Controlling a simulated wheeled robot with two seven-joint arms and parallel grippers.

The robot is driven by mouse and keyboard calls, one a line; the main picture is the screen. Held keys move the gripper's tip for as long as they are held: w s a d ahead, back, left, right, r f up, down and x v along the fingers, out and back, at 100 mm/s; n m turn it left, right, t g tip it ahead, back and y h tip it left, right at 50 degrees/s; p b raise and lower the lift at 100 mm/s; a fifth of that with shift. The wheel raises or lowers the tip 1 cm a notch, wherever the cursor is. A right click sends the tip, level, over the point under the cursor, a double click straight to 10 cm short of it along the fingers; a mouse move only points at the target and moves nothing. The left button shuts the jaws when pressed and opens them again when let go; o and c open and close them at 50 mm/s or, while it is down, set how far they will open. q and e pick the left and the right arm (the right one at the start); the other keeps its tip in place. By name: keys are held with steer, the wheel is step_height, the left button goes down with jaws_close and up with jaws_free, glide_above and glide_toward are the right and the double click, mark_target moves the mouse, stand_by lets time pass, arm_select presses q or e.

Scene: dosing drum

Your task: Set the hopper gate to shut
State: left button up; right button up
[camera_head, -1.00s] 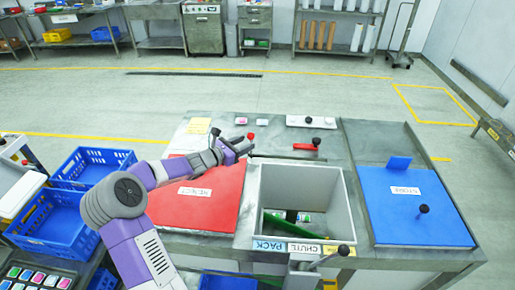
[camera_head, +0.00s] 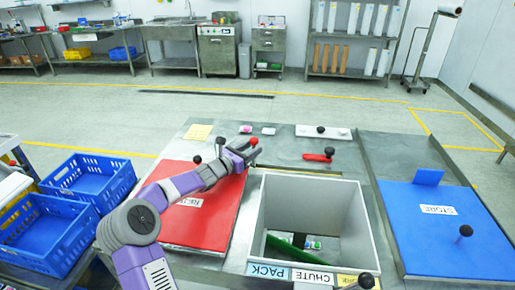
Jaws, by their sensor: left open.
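My left gripper (camera_head: 245,153) is open at the back edge of the red panel. Its fingers are close to a red knob (camera_head: 254,141); I cannot tell whether they touch it. A black knob (camera_head: 221,140) stands just left of the fingers. A red lever with a black knob (camera_head: 320,156) lies on the steel top to the right, apart from the gripper. Behind it is a white strip (camera_head: 340,132) with a black knob. No label in view names the hopper gate, so I cannot tell which control is its handle. My right gripper is not in view.
An open grey chute box (camera_head: 357,215) with a green flap inside stands in front. A black-knobbed lever (camera_head: 366,282) is by its front labels. The red panel (camera_head: 222,222) is left, the blue STORE panel (camera_head: 425,250) right. Blue crates (camera_head: 88,178) stand far left.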

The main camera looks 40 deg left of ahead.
arm_select(q)
steer(key=shift+w+d, duration=0.15)
steer(key=shift+w, duration=1.7)
steer(key=shift+r, duration=0.1)
jaws_close()
